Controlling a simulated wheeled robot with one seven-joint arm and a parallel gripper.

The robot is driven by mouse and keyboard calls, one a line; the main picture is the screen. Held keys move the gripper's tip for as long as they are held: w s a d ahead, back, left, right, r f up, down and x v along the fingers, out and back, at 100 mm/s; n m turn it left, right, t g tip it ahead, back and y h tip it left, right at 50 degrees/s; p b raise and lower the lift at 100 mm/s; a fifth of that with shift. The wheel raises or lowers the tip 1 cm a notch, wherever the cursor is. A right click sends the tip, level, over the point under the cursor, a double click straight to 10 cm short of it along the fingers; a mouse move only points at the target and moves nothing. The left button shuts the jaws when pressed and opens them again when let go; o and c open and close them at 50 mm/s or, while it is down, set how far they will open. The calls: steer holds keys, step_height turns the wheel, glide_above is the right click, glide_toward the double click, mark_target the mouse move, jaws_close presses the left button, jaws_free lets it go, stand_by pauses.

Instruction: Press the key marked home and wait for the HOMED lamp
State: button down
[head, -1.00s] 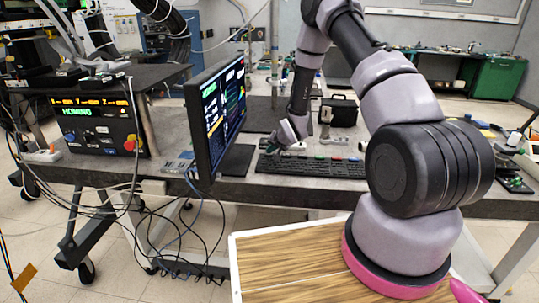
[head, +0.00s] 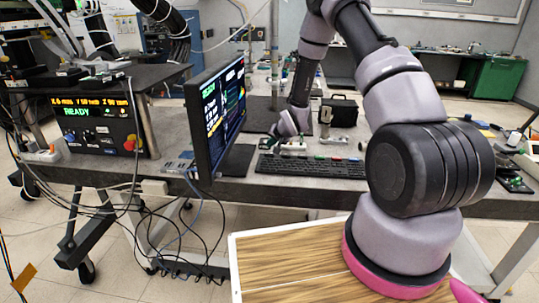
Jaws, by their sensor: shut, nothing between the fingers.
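The black keyboard (head: 318,168) lies on the grey bench. Its key labels are too small to read, so I cannot tell which key is marked home. My gripper (head: 273,138) is shut and empty above the back left part of the keyboard, seemingly apart from the keys. The black controller box (head: 103,134) at left shows READY in green letters (head: 85,112) under a row of orange readouts. I cannot make out a lamp marked HOMED.
A monitor (head: 210,115) stands just left of the keyboard. A black case (head: 340,110) and a small upright grey device (head: 325,122) stand behind the keyboard. Cables hang under the bench (head: 245,190).

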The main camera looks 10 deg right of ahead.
steer(key=shift+r, duration=1.85)
steer(key=shift+r, duration=0.1)
step_height(320, 180, up, 11)
steer(key=h, duration=0.1)
glide_above(270, 155)
steer(key=s+d, duration=0.2)
steer(key=d, duration=0.1)
steer(key=s+d+r+h, duration=0.1)
steer(key=s+r, duration=0.3)
steer(key=r, duration=0.3)
steer(key=s+d+r, duration=0.2)
steer(key=s+r, duration=0.2)
steer(key=r, duration=0.3)
steer(key=s+r, duration=0.4)
steer(key=s, duration=0.5)
steer(key=s+r+n+g, duration=0.1)
steer(key=s+r, duration=0.4)
steer(key=s, duration=0.5)
steer(key=s+r+y, duration=0.1)
steer(key=s+r, duration=0.3)
steer(key=s, duration=0.6)
steer(key=shift+a+r+g, duration=0.15)
steer(key=shift+r+g, duration=0.15)
